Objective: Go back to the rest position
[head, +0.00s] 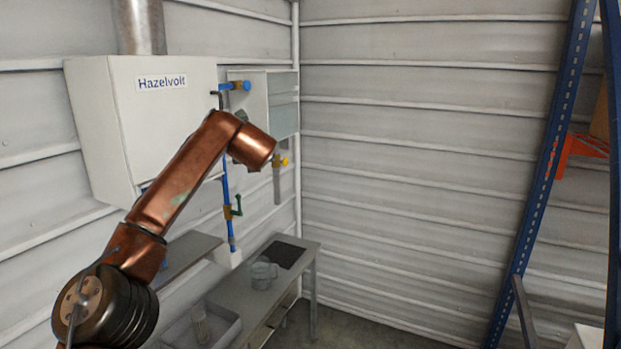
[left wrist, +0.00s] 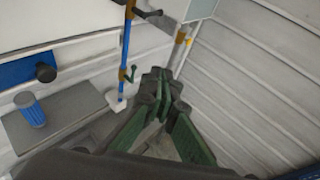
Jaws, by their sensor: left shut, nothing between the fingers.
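My left arm (head: 180,190) is copper-coloured and reaches up from the lower left in the head view, in front of the white Hazelvolt box. Its gripper is hidden or too unclear to make out there. In the left wrist view my left gripper (left wrist: 160,82) has dark green and black fingers, closed together with nothing between them. It is held in the air, pointing toward the wall pipes. My right gripper is in neither view.
A white Hazelvolt box (head: 160,125), a blue pipe (head: 226,200) with a green-handled valve (head: 236,207) and a grey cabinet (head: 283,105) are on the left wall. Below stands a grey bench (head: 245,295) with a clear jug (head: 263,275). A blue rack post (head: 545,180) stands at right.

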